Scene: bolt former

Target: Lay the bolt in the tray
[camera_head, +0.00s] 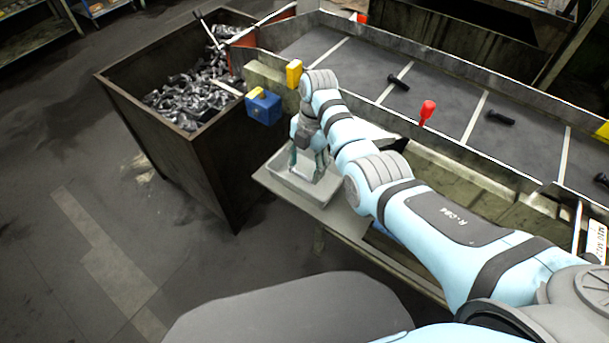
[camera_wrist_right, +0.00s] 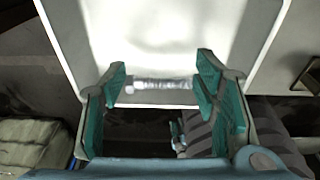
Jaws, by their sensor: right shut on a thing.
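My right gripper (camera_head: 309,176) is low over the grey tray (camera_head: 321,198), inside its outline in the head view. I cannot tell whether the bolt touches the tray floor. In the head view the bolt is hidden by the gripper. My left gripper is not in view.
A deep dark bin (camera_head: 190,135) full of metal pieces stands left of the tray. Behind my right arm runs a conveyor (camera_head: 440,105) with several dark bolts. A blue box (camera_head: 264,107) and a red knob (camera_head: 427,111) are near its edge. Floor at left is clear.

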